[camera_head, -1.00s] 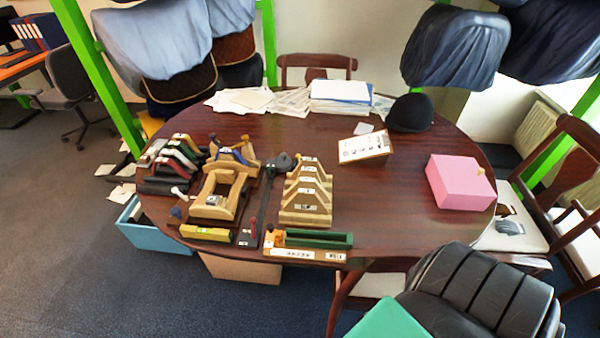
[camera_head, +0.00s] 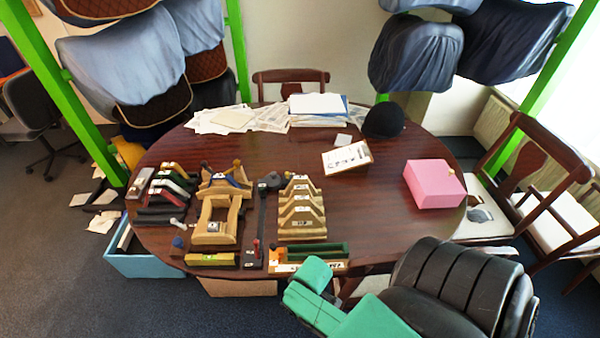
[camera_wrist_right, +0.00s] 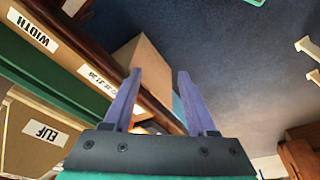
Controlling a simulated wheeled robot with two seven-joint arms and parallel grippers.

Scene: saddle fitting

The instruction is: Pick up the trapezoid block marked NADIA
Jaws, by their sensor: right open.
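The wooden trapezoid blocks (camera_head: 301,225) stand in a row at the front middle of the table, each with a small white label. The labels are too small to read in the head view, so I cannot tell which one says NADIA. In the right wrist view one wooden block (camera_wrist_right: 22,152) has an upside-down label reading ELIF. My right gripper (camera_wrist_right: 158,75) is open and empty, with its purple fingers apart near the table's front edge. My teal right arm shows at the bottom of the head view. My left gripper is not in view.
A green tray (camera_head: 318,248) and a labelled strip (camera_wrist_right: 34,30) reading WIDTH lie along the table's front edge. A wooden frame (camera_head: 216,240) and dark tools stand left of the blocks. A black chair (camera_head: 465,290) stands at front right. The table between blocks and pink box (camera_head: 434,184) is clear.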

